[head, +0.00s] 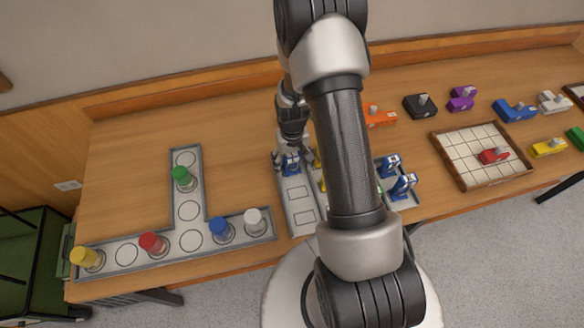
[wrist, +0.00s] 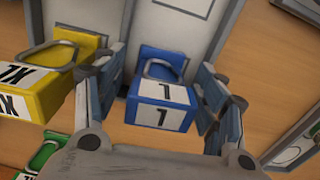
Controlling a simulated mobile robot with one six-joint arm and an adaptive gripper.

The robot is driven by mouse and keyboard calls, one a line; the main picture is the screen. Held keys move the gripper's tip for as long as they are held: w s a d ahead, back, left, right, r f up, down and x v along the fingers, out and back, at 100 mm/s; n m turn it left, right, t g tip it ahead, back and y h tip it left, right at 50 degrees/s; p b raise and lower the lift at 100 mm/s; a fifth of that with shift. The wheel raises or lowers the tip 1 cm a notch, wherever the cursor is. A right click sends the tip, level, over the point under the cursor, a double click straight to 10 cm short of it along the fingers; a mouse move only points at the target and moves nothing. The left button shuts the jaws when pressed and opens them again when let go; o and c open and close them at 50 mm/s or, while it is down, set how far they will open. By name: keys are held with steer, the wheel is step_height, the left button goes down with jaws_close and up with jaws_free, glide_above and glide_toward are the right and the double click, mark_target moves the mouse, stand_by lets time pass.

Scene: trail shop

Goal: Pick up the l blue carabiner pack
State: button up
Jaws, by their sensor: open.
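A blue carabiner pack (wrist: 161,90) stands between the fingers of my gripper (wrist: 158,76) in the wrist view. Its white label carries a black mark like an l or 1 on two faces, and a grey carabiner loop shows on its blue back. My gripper is open, with one finger on each side of the pack; I cannot tell whether either touches it. In the head view the same blue pack (head: 291,164) sits at the far end of a grey tray (head: 301,220), under my gripper (head: 292,157). My arm hides part of the tray area.
A yellow pack (wrist: 35,85) marked XL stands close left in the wrist view, with a green pack (wrist: 50,152) nearby. Two more blue packs (head: 390,166) (head: 404,184) stand right of my arm. A grey T-shaped tray (head: 189,240) with coloured pieces lies left.

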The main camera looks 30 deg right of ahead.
steer(key=shift+f, duration=0.1)
steer(key=shift+c, duration=0.2)
steer(key=c, duration=1.2)
